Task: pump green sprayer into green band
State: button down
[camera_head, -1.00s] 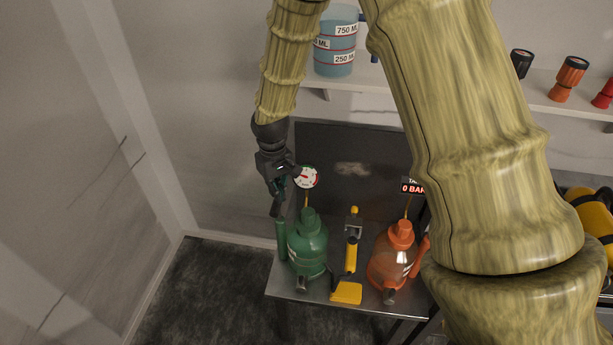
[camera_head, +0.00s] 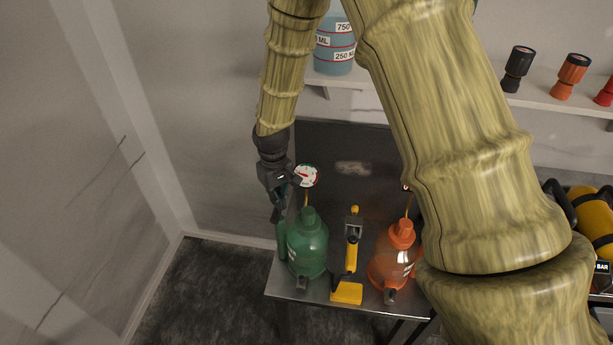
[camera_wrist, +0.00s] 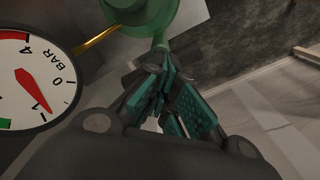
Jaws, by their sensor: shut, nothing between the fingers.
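The green sprayer (camera_head: 308,247) stands upright at the left of the small metal table, with a green side handle (camera_head: 282,242) on its left. Its round gauge (camera_head: 306,176) stands above it. The gauge fills the left of the wrist view (camera_wrist: 28,95). The red needle points toward the "1" mark near 0, away from the green band (camera_wrist: 4,124) at the lower left. My gripper (camera_head: 278,217) is shut and empty, pointing down at the top of the side handle. In the wrist view its teal-padded fingers (camera_wrist: 165,70) meet at the green part; contact is hard to confirm.
A blue measuring cup (camera_head: 334,48) and several torches (camera_head: 518,66) stand on the wall shelf (camera_head: 546,97). Open floor (camera_head: 205,290) lies left of the table.

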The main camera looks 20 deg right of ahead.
jog(key=shift+f, duration=0.7)
jog(key=shift+r+p, duration=1.95)
jog(key=shift+r, duration=0.7)
jog(key=shift+f, duration=0.1)
jog(key=shift+f+b, duration=1)
jog(key=shift+f, duration=1.7)
jog(key=shift+r+p, duration=2)
jog(key=shift+r, duration=0.75)
notch_tip(320, 180, up, 5)
jog(key=p, duration=0.3)
jog(key=shift+p, duration=0.35)
